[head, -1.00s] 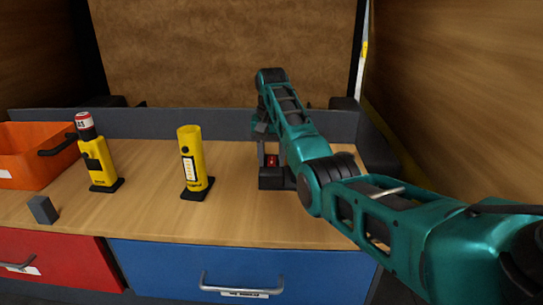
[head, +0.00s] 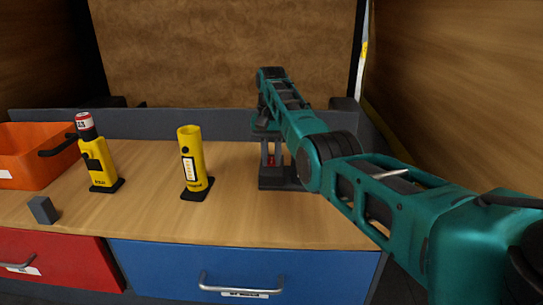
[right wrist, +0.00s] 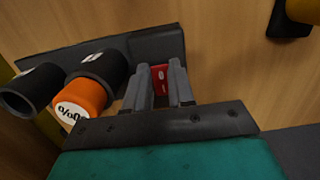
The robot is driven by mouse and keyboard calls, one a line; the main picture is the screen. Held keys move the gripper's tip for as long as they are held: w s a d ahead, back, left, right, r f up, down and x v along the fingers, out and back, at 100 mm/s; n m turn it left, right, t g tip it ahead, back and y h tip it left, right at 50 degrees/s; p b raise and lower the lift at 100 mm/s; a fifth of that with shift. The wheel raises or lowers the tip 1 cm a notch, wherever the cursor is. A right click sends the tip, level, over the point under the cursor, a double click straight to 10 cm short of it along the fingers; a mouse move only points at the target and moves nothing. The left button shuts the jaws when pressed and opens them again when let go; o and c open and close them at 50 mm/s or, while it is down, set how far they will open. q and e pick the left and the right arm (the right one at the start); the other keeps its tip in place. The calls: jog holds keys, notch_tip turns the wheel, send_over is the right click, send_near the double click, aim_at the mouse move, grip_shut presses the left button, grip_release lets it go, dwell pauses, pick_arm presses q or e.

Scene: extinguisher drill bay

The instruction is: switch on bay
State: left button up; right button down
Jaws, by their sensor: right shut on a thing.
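A red switch-like piece (right wrist: 160,78) sits on a dark unit (right wrist: 115,52) at the right of the worktop. In the head view the red piece (head: 271,160) shows small above the unit's dark base (head: 275,183). My right gripper (right wrist: 160,88) is shut on the red piece, with one grey finger on each side of it. In the head view my right gripper (head: 270,155) points down at the unit, and my arm hides what lies to its right. My left gripper is out of view.
An orange bin (head: 30,150) and small grey block (head: 43,210) are farther left.

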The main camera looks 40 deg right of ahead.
jog(key=shift+w+d+r, duration=0.1)
dwell(0.4)
jog(key=c, duration=1)
grip_release()
jog(key=shift+o, duration=0.2)
